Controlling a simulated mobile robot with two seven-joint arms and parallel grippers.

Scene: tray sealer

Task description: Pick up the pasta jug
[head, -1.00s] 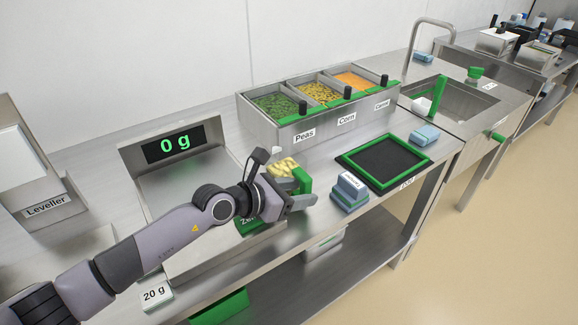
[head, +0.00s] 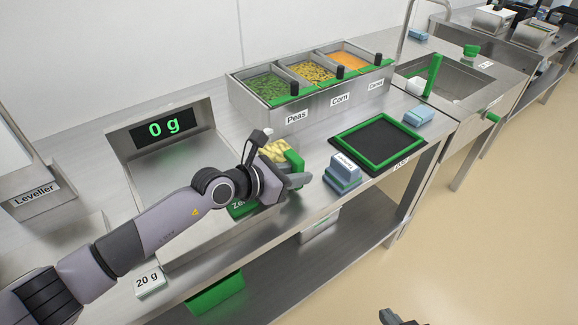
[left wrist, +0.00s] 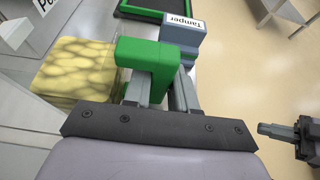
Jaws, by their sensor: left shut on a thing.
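The pasta jug (head: 275,151) stands near the scale's right front side, with yellow pasta showing at its top. Its green handle (head: 295,161) faces the front right. In the left wrist view the pasta-filled jug (left wrist: 75,70) is at the left and its green handle (left wrist: 140,52) is in the middle. My left gripper (head: 298,181) is shut on the handle; its fingers (left wrist: 160,92) lie on either side of it. The arm hides the jug's lower part. My right gripper (head: 392,317) shows only partly at the bottom edge, and at the right in the left wrist view (left wrist: 268,130).
The tamper (head: 343,170) stands close to the right of my left gripper. A green-framed black mat (head: 408,160) lies beyond it. The scale display (head: 168,130) reads 0 g. Bins of peas, corn and carrot (head: 315,107) stand behind. A 20 g block (head: 149,282) lies at front left.

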